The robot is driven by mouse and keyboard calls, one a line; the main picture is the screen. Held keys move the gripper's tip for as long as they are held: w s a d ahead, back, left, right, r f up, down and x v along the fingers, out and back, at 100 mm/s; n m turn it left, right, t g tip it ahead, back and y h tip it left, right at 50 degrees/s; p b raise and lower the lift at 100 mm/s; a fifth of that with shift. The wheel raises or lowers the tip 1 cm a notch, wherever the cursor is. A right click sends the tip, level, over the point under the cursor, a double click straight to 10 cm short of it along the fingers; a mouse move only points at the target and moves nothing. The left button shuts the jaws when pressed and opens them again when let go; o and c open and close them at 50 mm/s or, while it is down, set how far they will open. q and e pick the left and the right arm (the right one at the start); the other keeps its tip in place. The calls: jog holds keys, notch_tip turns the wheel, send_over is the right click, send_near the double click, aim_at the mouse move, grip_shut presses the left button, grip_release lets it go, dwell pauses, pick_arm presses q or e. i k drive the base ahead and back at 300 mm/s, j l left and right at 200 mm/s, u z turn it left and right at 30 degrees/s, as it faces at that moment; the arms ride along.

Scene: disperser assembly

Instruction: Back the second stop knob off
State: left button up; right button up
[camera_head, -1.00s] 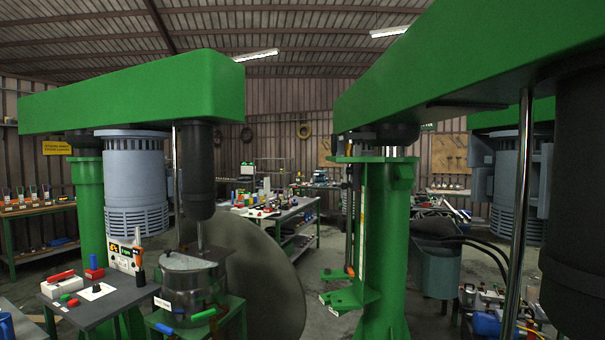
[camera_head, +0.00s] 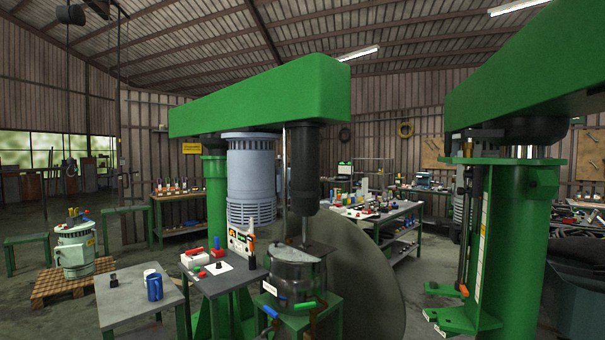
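A green disperser machine (camera_head: 262,95) stands at the middle, with a grey ribbed motor (camera_head: 251,175) and a black column (camera_head: 304,170). Its thin shaft goes down into a metal vessel (camera_head: 292,279). A blue-handled part (camera_head: 270,312) and a green-handled part (camera_head: 303,305) show at the vessel's front. A small black knob (camera_head: 219,265) sits on a white sheet on the grey side table (camera_head: 235,278). I cannot tell which part is the second stop knob. Neither of my grippers is in view.
A second green machine (camera_head: 510,210) stands close at the right. Open floor shows between the pallet and the back bench.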

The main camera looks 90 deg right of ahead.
aim_at(467, 174)
jog(key=l+u, duration=0.15)
jog(key=u, duration=1.45)
jog(key=k+l+u, duration=0.1)
jog(key=u, duration=0.55)
jog(key=k+l+u, duration=0.25)
jog(key=k+z, duration=0.2)
jog(key=k, duration=0.2)
jog(key=k+j+z, duration=0.1)
jog(key=k+z, duration=0.5)
jog(key=z, duration=0.2)
jog(key=k+z, duration=0.6)
jog(key=z, duration=0.2)
jog(key=k+z, duration=0.15)
jog(key=z, duration=0.25)
jog(key=k+z, duration=0.15)
jog(key=z, duration=0.25)
